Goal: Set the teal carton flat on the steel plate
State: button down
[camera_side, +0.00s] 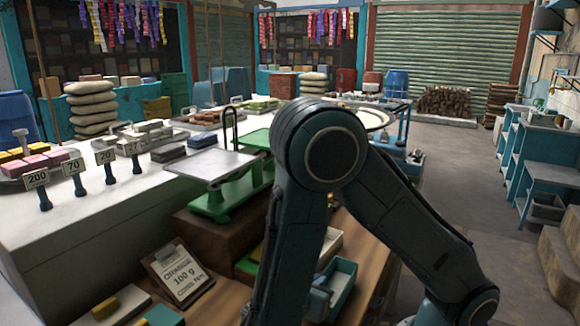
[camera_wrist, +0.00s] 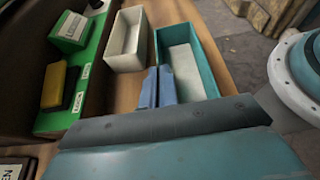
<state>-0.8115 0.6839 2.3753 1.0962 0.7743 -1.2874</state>
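The teal carton is an open-topped box with a pale inside; it shows in the wrist view (camera_wrist: 208,55) at upper centre. In the side view it is partly hidden behind my arm (camera_side: 342,284), low on the wooden bench. The steel plate (camera_side: 213,166) is a flat square on a green scale, empty, left of my arm. My gripper (camera_wrist: 158,86) shows as two blue fingers close together, with nothing visible between them. They are beside the teal carton's left wall in the picture; whether they touch it is unclear.
A white open box (camera_wrist: 127,40) stands left of the teal carton. A green tray (camera_wrist: 88,75) holds a green block and a yellow-and-black block. A clipboard sign (camera_side: 178,272) leans before the scale. A white counter (camera_side: 90,225) with weights and number tags lies left.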

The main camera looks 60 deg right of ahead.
jog(key=shift+f, duration=0.35)
jog(key=c, duration=1.7)
grip_release()
jog(key=shift+r, duration=0.2)
jog(key=shift+v, duration=3.7)
